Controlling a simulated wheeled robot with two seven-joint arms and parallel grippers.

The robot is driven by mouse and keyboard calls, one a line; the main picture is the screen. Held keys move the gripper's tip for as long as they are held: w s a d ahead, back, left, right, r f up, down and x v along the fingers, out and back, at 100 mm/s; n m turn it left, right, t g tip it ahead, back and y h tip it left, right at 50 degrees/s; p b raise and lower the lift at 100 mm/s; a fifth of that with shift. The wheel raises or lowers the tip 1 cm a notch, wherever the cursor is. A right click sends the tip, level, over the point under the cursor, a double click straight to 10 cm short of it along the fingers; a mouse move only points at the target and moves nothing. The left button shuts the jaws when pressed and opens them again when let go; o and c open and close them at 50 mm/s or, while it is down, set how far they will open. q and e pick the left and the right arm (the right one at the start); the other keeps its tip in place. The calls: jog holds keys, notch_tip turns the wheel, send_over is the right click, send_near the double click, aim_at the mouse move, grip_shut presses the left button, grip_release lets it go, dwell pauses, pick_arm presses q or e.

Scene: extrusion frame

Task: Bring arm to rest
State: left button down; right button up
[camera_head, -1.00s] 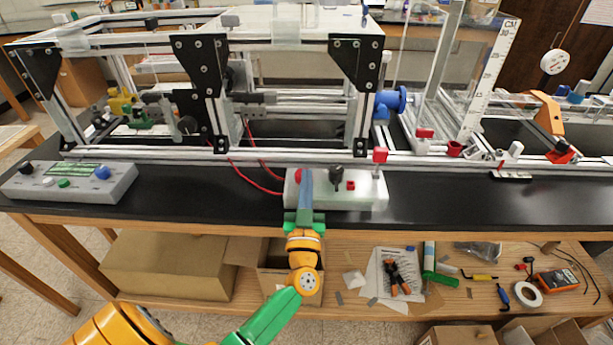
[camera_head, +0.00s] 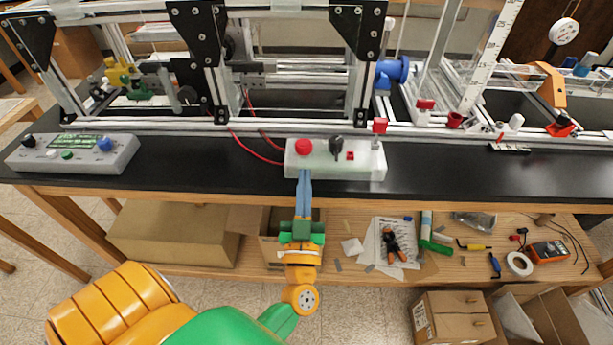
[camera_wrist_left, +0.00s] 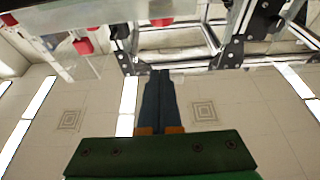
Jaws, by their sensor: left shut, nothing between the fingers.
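My left gripper (camera_head: 304,178) shows in the head view, with blue fingers closed together and nothing between them. Its fingertips are just in front of and below the white control box (camera_head: 330,160), near its red button (camera_head: 303,146). I cannot tell whether they touch the box or the table edge. In the left wrist view the closed dark blue fingers (camera_wrist_left: 159,78) point away from the green gripper body. My right gripper is not in view.
The black tabletop (camera_head: 230,175) carries an aluminium extrusion frame (camera_head: 270,123) and a grey box with buttons (camera_head: 75,153). A wooden shelf below holds cardboard boxes (camera_head: 170,235), pliers (camera_head: 393,242), tape (camera_head: 519,263) and a meter (camera_head: 548,252). Open floor lies in front of the table.

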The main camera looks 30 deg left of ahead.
pick_arm(q)
jog(key=shift+f, duration=0.1)
